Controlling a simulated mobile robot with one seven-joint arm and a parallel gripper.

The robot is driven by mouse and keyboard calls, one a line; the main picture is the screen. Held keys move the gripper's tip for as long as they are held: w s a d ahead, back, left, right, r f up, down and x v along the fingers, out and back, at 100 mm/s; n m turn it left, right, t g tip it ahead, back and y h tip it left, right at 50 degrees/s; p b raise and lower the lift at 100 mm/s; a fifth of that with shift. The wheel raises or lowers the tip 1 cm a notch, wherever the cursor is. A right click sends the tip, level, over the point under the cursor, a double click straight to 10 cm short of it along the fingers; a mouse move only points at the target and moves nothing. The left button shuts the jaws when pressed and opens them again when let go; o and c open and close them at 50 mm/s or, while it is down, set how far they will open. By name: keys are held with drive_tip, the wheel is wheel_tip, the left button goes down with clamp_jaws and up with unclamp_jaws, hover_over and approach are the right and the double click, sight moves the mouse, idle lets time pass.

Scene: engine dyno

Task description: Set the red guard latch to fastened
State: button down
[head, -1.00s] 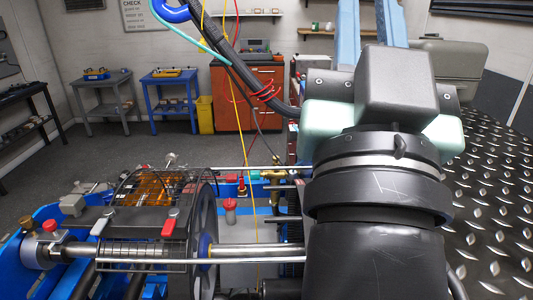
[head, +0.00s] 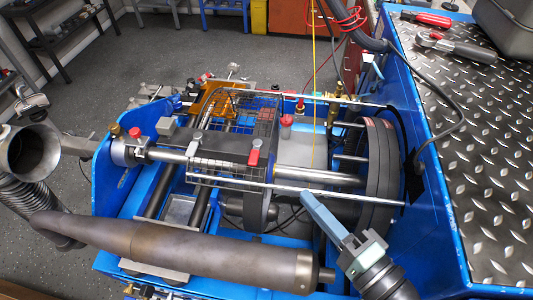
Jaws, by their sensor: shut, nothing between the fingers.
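The wire-mesh guard (head: 222,150) lies over the shaft in the middle of the engine rig. A small red latch tab (head: 254,157) stands on the guard's near right part, by the shaft. A paler latch piece (head: 195,146) sits to its left; its detail is too small to read. Whether the red latch is fastened cannot be told. My gripper (head: 306,196) comes in from the lower right, with pale blue-grey fingers shut and empty. In the picture, its tips are right of and below the red latch, apart from it, near the long thin rod.
A large brown exhaust pipe (head: 200,255) crosses the front. Dark discs (head: 382,165) stand right of the shaft. A red-topped knob (head: 287,121) rises behind the latch. A hanging yellow cable (head: 313,80) crosses the view. A tread-plate bench top (head: 480,150) with tools is at right.

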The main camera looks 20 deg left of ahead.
drive_tip(key=shift+s+y, duration=0.4)
drive_tip(key=shift+s, duration=0.2)
drive_tip(key=p, duration=0.4)
approach(259, 154)
drive_tip(key=x, duration=0.4)
drive_tip(key=shift+w+a, duration=0.25)
drive_tip(key=shift+w, duration=0.05)
drive_tip(key=shift+w+a+f, duration=0.2)
drive_tip(key=shift+w+a, duration=0.15)
drive_tip(key=shift+a, duration=0.25)
